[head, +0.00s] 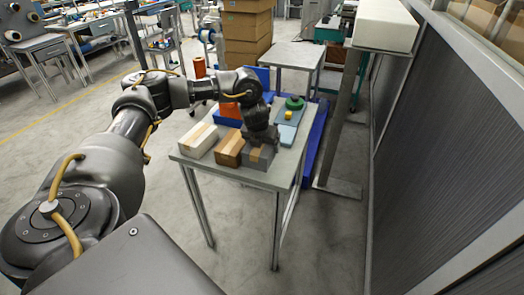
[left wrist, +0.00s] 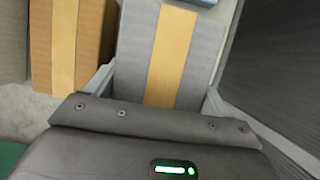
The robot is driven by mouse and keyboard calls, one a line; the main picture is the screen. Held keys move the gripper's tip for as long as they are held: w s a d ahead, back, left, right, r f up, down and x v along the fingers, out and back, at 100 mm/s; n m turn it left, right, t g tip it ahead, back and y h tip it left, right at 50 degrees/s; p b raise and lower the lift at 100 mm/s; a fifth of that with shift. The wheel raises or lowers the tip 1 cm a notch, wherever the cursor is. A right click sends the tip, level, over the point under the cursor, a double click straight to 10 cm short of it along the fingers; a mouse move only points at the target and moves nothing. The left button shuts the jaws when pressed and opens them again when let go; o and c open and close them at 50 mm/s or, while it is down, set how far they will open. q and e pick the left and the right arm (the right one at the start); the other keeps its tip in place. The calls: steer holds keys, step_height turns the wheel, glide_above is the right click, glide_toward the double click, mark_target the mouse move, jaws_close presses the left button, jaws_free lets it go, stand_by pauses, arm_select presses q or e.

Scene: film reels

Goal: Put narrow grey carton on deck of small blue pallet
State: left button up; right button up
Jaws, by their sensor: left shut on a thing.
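The narrow grey carton (head: 258,157) with a tan tape stripe is at the near edge of the table. My left gripper (head: 262,143) is over it from above. In the left wrist view the carton (left wrist: 196,55) lies between the two fingers, which are shut on it. I cannot tell whether it is still touching the tabletop. My right gripper is not in view.
A brown carton (head: 229,148) and a white carton (head: 198,140) stand left of the grey one on the table (head: 290,170). A green reel (head: 294,103) and a yellow piece (head: 288,115) are further back. A panelled wall (head: 450,130) rises at the right.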

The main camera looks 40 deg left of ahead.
mark_target(264, 145)
arm_select(q)
steer(key=r, duration=0.1)
steer(key=s+d+r, duration=0.2)
steer(key=r, duration=0.1)
steer(key=shift+s+d, duration=0.1)
steer(key=shift+s, duration=0.15)
steer(key=s+d+r, duration=0.1)
steer(key=s+d+r+p, duration=0.1)
steer(key=s+d, duration=0.1)
steer(key=s+d+r+p, duration=0.1)
steer(key=s, duration=0.1)
steer(key=shift+s+d, duration=0.2)
steer(key=shift+d, duration=0.15)
steer(key=shift+s+d+r, duration=0.2)
steer(key=shift+s+d, duration=0.2)
steer(key=shift+s, duration=0.15)
steer(key=shift+d, duration=0.1)
steer(key=s+d+r+n+g, duration=0.2)
steer(key=d+n+g, duration=0.1)
steer(key=n, duration=0.7)
steer(key=s+d+r+n+g+h, duration=0.1)
steer(key=s+d+r+n+g, duration=0.1)
steer(key=d+n, duration=0.4)
steer(key=s+d+r+n+g, duration=0.2)
steer(key=d+n, duration=0.3)
steer(key=n, duration=1.1)
steer(key=shift+s+d+g, duration=0.15)
steer(key=shift+d+g, duration=0.05)
steer(key=shift+g, duration=0.7)
steer(key=shift+a, duration=0.1)
